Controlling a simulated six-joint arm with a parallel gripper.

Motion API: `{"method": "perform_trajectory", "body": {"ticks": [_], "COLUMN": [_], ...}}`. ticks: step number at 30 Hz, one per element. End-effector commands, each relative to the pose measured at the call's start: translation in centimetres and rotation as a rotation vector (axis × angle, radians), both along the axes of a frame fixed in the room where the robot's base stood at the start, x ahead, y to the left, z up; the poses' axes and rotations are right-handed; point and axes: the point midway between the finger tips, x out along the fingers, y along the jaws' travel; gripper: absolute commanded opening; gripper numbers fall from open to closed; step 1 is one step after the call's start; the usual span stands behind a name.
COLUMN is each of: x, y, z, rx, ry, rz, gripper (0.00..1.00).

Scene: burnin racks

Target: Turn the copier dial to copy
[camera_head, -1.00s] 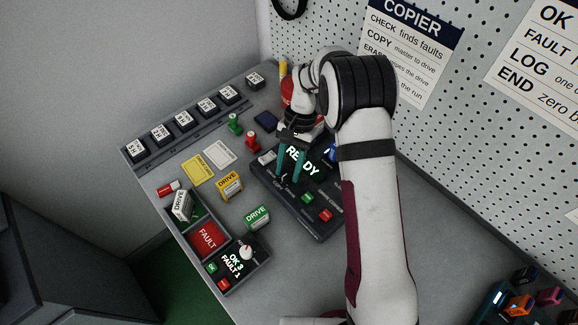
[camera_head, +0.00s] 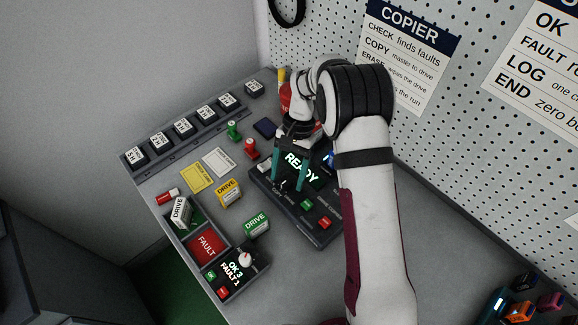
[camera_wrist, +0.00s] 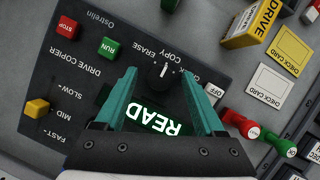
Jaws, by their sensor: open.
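The drive copier (camera_head: 322,238) is a dark panel on the bench with a lit READY screen (camera_head: 302,168). Its dial (camera_wrist: 159,76) is a small black knob with a white pointer line. In the wrist view the COPY and ERASE labels sit just above the dial. The pointer tilts up towards the COPY side, but I cannot tell its exact setting. In the head view the dial (camera_head: 283,185) is small, near the fingertips. My gripper (camera_head: 289,184) is open, its teal fingers pointing down over the copier. In the wrist view the dial lies between the fingertips (camera_wrist: 158,72), with a gap on each side.
The copier also bears a green RUN button (camera_wrist: 110,47), a red STOP button (camera_wrist: 67,27) and a yellow speed slider (camera_wrist: 37,108). Red (camera_head: 251,149) and green (camera_head: 233,131) stamps, cards and a yellow drive box (camera_head: 228,193) stand nearby. A pegboard rises behind.

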Motion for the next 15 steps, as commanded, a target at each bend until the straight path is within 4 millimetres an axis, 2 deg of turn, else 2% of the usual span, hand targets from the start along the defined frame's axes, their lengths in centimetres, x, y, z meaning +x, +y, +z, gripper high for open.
{"method": "perform_trajectory", "body": {"ticks": [5,12,15], "x": [1.1,3.8,4.7], "y": [-0.4,-1.5,-1.9], "z": [2.5,9.5,11.8], "rx": [0.001,0.001,0.0], "ry": [-0.006,-0.007,-0.005], "rz": [-0.001,-0.002,-0.001], "gripper": [0.71,0.71,0.71]}}
